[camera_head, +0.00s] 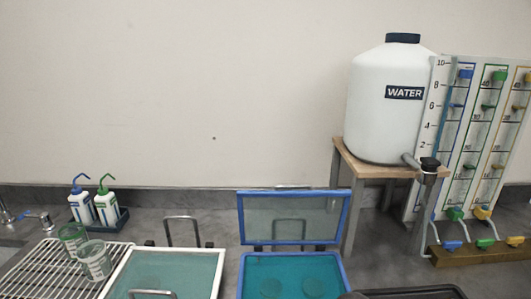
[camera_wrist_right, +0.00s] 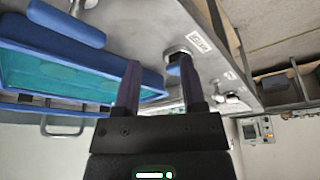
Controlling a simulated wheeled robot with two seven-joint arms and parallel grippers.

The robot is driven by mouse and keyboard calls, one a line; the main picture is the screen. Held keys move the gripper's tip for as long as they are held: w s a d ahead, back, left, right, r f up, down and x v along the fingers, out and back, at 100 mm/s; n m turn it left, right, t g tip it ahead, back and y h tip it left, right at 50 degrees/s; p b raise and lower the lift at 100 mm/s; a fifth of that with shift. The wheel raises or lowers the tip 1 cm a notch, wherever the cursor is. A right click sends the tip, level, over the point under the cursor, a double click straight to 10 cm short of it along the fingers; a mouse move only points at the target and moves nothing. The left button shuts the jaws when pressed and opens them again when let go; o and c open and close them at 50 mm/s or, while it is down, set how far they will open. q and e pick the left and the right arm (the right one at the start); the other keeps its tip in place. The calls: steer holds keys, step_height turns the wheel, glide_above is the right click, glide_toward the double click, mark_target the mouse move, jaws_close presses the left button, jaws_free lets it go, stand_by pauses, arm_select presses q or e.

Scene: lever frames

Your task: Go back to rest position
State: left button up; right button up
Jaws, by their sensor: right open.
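My right gripper (camera_wrist_right: 160,62) shows in the right wrist view with its two dark fingers spread apart and nothing between them. It is not clearly visible in the head view, and my left gripper is in neither view. In the right wrist view, a blue-framed teal bath (camera_wrist_right: 60,68) lies left of the fingers. The head view shows a blue-rimmed bath (camera_head: 240,280) with its lid (camera_head: 295,217) standing open and round shapes inside. Beside it is a white-framed teal box (camera_head: 165,272).
A wire rack (camera_head: 40,268) holds two clear beakers (camera_head: 94,260) at left. Two wash bottles (camera_head: 106,207) stand behind it. A white water tank (camera_head: 385,120) sits on a wooden stand (camera_head: 375,170), beside a panel of valved columns (camera_head: 487,130). A dark shape (camera_head: 405,293) cuts the bottom edge.

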steer(key=s+d+f+m+h, duration=0.1)
steer(key=s+d+m, duration=0.15)
steer(key=s, duration=0.35)
steer(key=s+d+m+t+h, duration=0.1)
steer(key=s+d+m, duration=0.1)
steer(key=s+m, duration=0.35)
steer(key=s+d+f+m+h, duration=0.1)
steer(key=s+d, duration=0.2)
steer(key=s, duration=0.5)
steer(key=s+f+g+b, duration=0.2)
steer(key=s+f, duration=0.1)
steer(key=f, duration=1.9)
steer(key=s+d+f+b, duration=0.1)
steer(key=s+d+f, duration=0.1)
steer(key=s+f, duration=0.7)
steer(key=s, duration=0.3)
steer(key=shift+s+d+f+n+g, duration=0.15)
steer(key=shift+d+f+n+g, duration=0.05)
steer(key=shift+d+n+g, duration=0.1)
